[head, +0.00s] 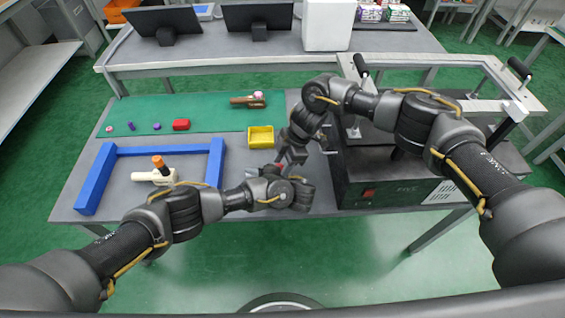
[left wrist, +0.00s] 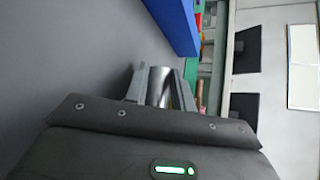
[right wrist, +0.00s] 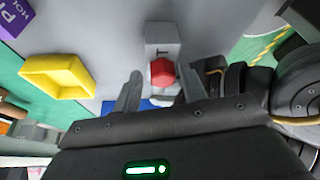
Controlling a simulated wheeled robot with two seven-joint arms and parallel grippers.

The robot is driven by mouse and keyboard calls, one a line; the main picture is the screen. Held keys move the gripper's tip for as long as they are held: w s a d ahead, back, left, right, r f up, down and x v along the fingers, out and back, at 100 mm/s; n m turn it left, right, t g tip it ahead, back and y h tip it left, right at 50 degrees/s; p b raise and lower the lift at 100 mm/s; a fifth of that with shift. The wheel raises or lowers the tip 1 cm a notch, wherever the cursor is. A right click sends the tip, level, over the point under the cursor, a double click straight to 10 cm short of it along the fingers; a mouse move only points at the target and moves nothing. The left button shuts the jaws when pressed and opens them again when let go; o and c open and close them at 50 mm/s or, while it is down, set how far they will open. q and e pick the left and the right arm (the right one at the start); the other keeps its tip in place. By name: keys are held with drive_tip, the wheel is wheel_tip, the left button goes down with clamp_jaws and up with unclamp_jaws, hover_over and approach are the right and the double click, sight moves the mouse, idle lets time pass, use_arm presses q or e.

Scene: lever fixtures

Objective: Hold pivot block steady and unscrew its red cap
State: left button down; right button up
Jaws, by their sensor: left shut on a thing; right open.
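The pivot block (right wrist: 164,36) shows as a grey block in the right wrist view, with its red hexagonal cap (right wrist: 162,71) facing the camera. The red cap is a small red spot in the head view (head: 279,167). My left gripper (left wrist: 161,92) is shut on a silvery part, seen between its fingers in the left wrist view; it appears to be the pivot block. My right gripper (right wrist: 159,80) is open, and the cap lies between its fingertips in the picture. I cannot tell whether a finger touches the cap. In the head view both wrists hide most of the block.
A yellow bin (head: 261,137) stands close behind the grippers. A blue frame (head: 95,180) surrounds a cream fixture with an orange cap (head: 160,162) at left. A red block (head: 181,125) and small purple parts lie on the green mat (head: 213,118). A black machine (head: 430,185) stands at right.

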drive_tip(key=shift+s+a+r, duration=0.25)
drive_tip(key=shift+s+a, duration=0.05)
drive_tip(key=shift+a, duration=0.05)
drive_tip(key=shift+c, duration=0.5)
drive_tip(key=shift+r, duration=0.15)
drive_tip(key=shift+w+a+r, duration=0.1)
drive_tip(key=shift+w+r, duration=0.05)
drive_tip(key=shift+r, duration=1)
drive_tip(key=shift+c, duration=0.2)
drive_tip(key=shift+o, duration=0.9)
drive_tip(key=shift+r, duration=0.25)
drive_tip(key=shift+f, duration=0.1)
drive_tip(key=o, duration=0.5)
drive_tip(key=shift+d+f, duration=0.15)
drive_tip(key=shift+d, duration=0.05)
drive_tip(key=shift+o, duration=0.2)
